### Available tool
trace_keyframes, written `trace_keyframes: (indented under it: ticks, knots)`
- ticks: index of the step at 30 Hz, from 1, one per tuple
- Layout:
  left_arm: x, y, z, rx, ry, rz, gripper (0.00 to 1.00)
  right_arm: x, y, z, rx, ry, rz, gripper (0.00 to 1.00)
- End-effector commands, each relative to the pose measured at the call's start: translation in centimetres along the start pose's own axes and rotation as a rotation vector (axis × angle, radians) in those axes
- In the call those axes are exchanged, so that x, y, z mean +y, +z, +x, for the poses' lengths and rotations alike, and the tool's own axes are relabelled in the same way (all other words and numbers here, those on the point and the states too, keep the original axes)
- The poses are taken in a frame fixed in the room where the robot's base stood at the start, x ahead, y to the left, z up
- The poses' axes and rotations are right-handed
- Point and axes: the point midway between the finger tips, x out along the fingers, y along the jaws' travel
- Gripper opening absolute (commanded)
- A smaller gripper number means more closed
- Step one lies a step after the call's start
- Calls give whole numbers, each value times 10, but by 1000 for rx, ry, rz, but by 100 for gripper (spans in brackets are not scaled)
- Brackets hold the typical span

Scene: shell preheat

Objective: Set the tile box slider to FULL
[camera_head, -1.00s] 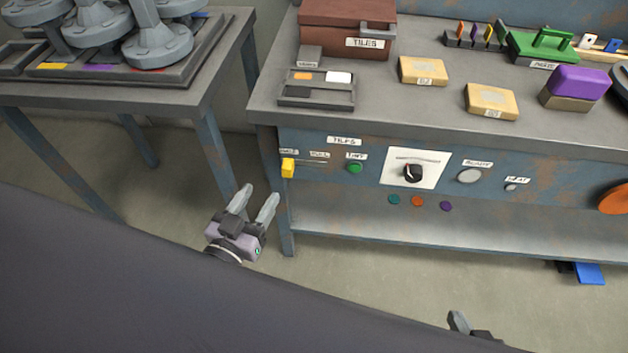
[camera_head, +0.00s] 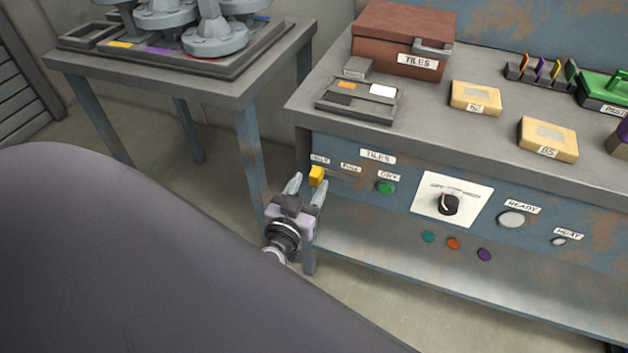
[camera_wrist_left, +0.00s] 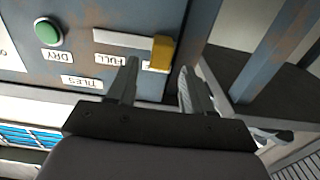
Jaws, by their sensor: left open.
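The tile box slider has a yellow knob (camera_head: 317,176) at the left end of its slot on the blue front panel, below the left label, which seems to read HALF. The FULL label (camera_head: 350,167) is to the right. In the left wrist view, turned around, the knob (camera_wrist_left: 161,54) is at the slot's right end and the FULL label (camera_wrist_left: 110,59) lies left. My left gripper (camera_head: 307,187) is open and empty, its fingers pointing at the panel around the knob's position. In the wrist view the knob shows between the fingertips (camera_wrist_left: 158,72); contact cannot be told. My right gripper is out of view.
A green DRY button (camera_head: 385,187) and a dial (camera_head: 448,204) are right of the slider. The brown TILES box (camera_head: 395,45) stands on the bench above. A bench leg (camera_head: 308,258) is below my gripper, and a side table (camera_head: 230,85) stands left.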

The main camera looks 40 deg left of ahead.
Motion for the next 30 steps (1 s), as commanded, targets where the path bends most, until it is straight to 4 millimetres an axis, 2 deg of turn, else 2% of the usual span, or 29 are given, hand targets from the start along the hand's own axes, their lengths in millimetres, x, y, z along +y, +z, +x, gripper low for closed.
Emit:
trace_keyframes:
  ticks: [6, 17, 21, 22, 27, 30]
  knots:
    - [0, 1, 22, 0, 0, 0, 51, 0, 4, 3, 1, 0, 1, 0]
    - [0, 0, 27, 0, 1, 1, 51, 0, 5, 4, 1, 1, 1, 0]
    - [0, 0, 26, -1, 1, 1, 6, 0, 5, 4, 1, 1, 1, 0]
    - [0, 0, 26, 0, 1, 1, 0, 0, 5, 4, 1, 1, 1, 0]
    - [0, 0, 27, 0, 0, 0, 0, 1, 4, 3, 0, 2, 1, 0]
    - [8, -2, 27, -2, -1, -2, 0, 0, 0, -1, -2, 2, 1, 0]
